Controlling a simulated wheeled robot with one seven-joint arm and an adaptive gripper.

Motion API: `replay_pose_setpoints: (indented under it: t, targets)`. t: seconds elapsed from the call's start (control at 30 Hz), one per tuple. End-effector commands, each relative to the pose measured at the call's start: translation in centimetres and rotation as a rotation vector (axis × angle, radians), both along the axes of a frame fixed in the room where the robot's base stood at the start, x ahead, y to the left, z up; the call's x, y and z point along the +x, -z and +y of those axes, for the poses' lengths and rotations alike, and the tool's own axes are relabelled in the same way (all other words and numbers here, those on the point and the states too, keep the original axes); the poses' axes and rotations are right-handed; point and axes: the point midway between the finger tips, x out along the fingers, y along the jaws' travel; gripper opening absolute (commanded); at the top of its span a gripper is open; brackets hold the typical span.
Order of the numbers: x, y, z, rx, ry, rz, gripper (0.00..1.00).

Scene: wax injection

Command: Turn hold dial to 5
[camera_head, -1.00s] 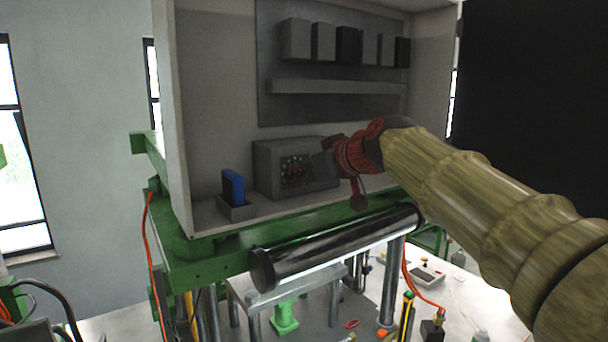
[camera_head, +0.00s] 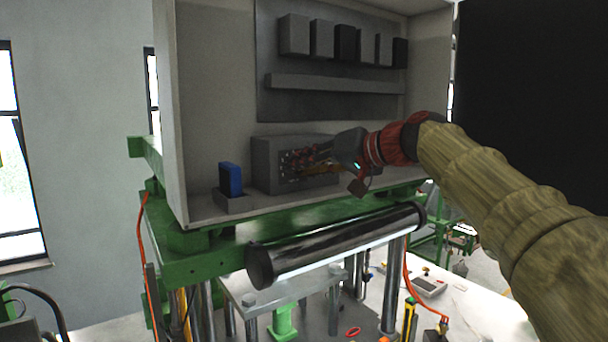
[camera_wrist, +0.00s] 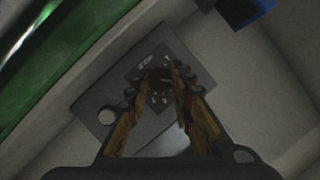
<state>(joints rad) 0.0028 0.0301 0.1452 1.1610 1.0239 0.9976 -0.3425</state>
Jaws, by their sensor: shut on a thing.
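The grey control box (camera_head: 265,165) stands on the floor of the open cabinet, with small dials and markings on its face. My gripper (camera_head: 308,162) reaches in from the right, and its fingertips are at the box's face. In the wrist view my gripper (camera_wrist: 160,80) has its two fingers closed around a small dark dial (camera_wrist: 160,86) on the panel (camera_wrist: 95,110). White marks show around this dial. The number the dial points to is too small and dark to read, and the fingers hide part of it.
A blue block (camera_head: 231,178) sits in a small grey holder (camera_head: 234,204) left of the box. A grey ledge (camera_head: 335,85) and several small boxes are on the back panel above. A dark cylinder (camera_head: 335,245) runs below the green frame (camera_head: 205,262).

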Motion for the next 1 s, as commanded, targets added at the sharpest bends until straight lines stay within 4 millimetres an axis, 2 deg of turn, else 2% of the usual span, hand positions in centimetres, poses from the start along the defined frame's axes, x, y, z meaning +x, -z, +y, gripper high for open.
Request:
replay_pose_setpoints:
  t: [0.6, 1.0]
  targets:
    - [0.16, 0.55, -0.27, 0.452, 0.002, 0.304, 0.00]
    - [0.19, 0.57, -0.29, 0.597, 0.003, 0.403, 0.00]
